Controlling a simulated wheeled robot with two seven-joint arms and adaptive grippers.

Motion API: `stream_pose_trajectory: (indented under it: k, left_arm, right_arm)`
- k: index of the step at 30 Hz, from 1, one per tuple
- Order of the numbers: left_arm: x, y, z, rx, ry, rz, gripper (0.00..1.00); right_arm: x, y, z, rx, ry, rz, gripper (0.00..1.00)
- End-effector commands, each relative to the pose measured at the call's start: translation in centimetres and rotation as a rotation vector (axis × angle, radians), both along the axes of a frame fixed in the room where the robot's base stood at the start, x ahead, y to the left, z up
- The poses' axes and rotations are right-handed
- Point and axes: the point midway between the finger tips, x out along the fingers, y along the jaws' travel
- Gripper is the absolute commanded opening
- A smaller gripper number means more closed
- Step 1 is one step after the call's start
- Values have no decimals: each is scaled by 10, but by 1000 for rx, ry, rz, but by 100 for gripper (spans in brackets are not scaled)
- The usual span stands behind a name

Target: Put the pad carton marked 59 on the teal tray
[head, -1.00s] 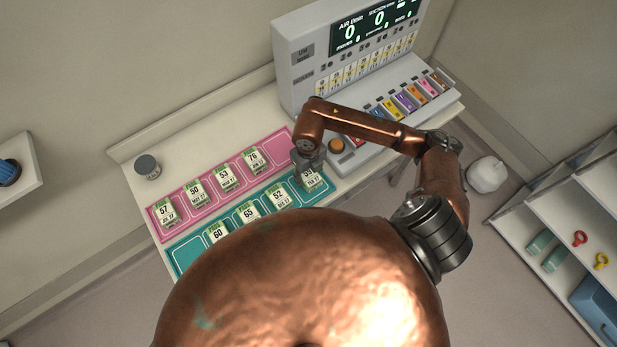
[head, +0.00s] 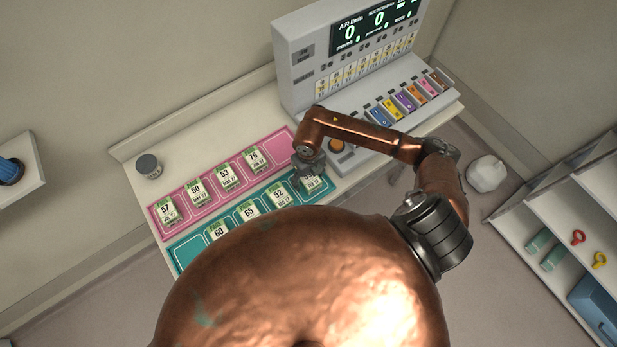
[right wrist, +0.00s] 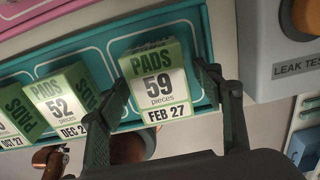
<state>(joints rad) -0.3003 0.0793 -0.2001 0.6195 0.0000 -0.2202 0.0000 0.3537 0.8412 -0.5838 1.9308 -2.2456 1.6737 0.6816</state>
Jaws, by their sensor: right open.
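The pad carton marked 59 (right wrist: 160,88) sits in the right end space of the teal tray (head: 186,252). It has a green top band and a white label reading FEB 27. In the head view my right gripper (head: 309,173) is above it and partly hides it. In the right wrist view my right gripper (right wrist: 163,88) is open, with one finger on each side of the carton. The left finger is close to the carton's edge; whether it touches, I cannot tell. The teal tray's rim (right wrist: 190,14) shows behind. My left gripper is not in view.
Cartons marked 52 (head: 279,196), 65 and 60 stand left on the teal tray. The pink tray (head: 275,141) behind holds several cartons. A grey console (head: 300,60) stands close right of the trays. A small jar (head: 148,165) stands at the left.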

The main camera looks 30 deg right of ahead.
Motion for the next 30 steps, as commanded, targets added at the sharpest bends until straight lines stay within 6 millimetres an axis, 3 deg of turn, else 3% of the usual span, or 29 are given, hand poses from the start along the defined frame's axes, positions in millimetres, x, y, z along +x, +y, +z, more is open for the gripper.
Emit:
stream_pose_trajectory:
  k: [10,21,30]
  left_arm:
    - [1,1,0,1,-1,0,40]
    - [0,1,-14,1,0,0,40]
    - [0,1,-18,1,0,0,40]
  right_arm:
    - [2,0,13,-1,-5,0,60]
    - [2,0,88,-1,-5,1,60]
    - [0,0,121,0,-2,0,60]
